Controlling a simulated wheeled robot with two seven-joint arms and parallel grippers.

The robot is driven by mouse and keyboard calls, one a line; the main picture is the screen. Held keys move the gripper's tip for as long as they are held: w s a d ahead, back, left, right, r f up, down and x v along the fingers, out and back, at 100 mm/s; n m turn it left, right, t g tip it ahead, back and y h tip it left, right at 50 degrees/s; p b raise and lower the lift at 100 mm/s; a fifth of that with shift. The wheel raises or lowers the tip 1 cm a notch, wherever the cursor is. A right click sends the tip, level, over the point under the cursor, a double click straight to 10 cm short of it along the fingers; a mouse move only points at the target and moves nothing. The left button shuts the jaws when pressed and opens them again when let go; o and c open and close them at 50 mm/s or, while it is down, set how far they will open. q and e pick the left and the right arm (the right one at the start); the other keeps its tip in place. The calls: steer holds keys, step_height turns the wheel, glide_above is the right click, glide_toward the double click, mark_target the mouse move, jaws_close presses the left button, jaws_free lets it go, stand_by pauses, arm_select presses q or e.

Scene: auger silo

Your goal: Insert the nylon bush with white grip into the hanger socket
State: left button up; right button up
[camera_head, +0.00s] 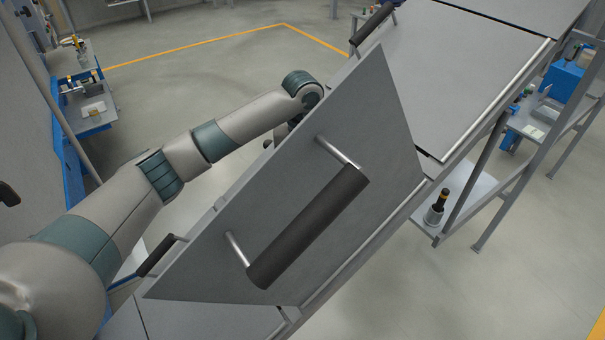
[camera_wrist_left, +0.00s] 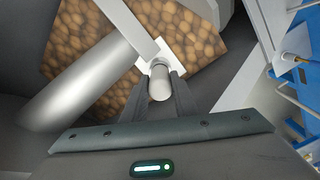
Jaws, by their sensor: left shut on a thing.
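My left gripper (camera_wrist_left: 162,78) shows in the left wrist view, with its two dark fingers shut on the white grip of the nylon bush (camera_wrist_left: 159,84). The rounded end of the grip faces the camera. The far end of the bush is hidden behind the grip, at a pale square hanger plate (camera_wrist_left: 174,52) on a flat grey strap (camera_wrist_left: 128,18). I cannot tell how deep the bush sits in the socket. In the head view my left arm reaches behind a raised grey lid, which hides the gripper and the bush. My right gripper is in neither view.
A thick grey auger tube (camera_wrist_left: 75,85) lies left of the hanger, with brown grain (camera_wrist_left: 200,40) behind. The raised lid (camera_head: 385,120) with a black handle (camera_head: 308,228) stands beside my arm. A shelf (camera_head: 470,195) holds a small pot with a black-handled tool (camera_head: 436,210).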

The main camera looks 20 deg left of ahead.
arm_select(q)
steer(key=o, duration=1.1)
steer(key=shift+f, duration=0.1)
steer(key=shift+c, duration=0.2)
steer(key=shift+r+b, duration=0.55)
steer(key=shift+r, duration=0.35)
step_height(320, 180, up, 16)
steer(key=b, duration=0.3)
steer(key=shift+f, duration=0.2)
steer(key=shift+w, duration=0.15)
